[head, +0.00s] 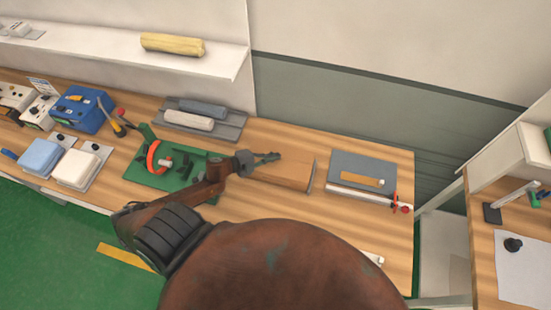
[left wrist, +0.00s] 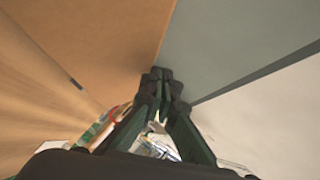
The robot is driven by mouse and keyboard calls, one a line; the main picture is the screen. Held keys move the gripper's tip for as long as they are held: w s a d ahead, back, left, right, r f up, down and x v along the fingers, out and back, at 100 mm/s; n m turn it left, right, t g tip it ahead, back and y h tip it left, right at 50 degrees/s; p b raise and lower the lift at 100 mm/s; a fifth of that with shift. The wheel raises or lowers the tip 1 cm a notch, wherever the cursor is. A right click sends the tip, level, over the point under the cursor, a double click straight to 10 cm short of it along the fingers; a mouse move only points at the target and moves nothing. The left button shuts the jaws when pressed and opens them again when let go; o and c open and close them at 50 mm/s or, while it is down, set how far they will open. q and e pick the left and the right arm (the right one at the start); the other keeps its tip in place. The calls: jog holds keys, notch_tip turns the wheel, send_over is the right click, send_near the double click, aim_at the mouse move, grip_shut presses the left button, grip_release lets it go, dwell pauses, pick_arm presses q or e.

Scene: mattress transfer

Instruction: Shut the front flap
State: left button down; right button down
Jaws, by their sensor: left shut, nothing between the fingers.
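A brown cardboard box (head: 287,172) lies on the wooden table, right of the green mat. A thin grey-edged strip shows at its right end. I cannot tell which part is the front flap or how far it stands open. My left gripper (head: 268,157) is shut and empty at the box's left, back part; whether it touches the box is unclear. In the left wrist view the closed fingertips (left wrist: 162,76) meet in front of a broad tan surface (left wrist: 95,30), likely the box's cardboard. My right gripper is not in view.
The wooden table (head: 258,128) holds a green mat (head: 150,178) with a red ring, a grey tray (head: 205,125) with rolls, and a grey board (head: 362,168) with a red-ended rod in front. A grey-green wall panel (head: 340,105) stands behind. My arm hides the front middle of the table.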

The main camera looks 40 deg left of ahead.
pick_arm(q)
jog(key=shift+w+a+f+b, duration=0.2)
jog(key=shift+w+f+b, duration=0.2)
jog(key=shift+f, duration=0.25)
jog(key=shift+w+a+f+b, duration=0.15)
jog(key=shift+w+f+b, duration=0.4)
jog(key=shift+f, duration=0.4)
jog(key=shift+r+p, duration=0.85)
jog(key=shift+r, duration=0.1)
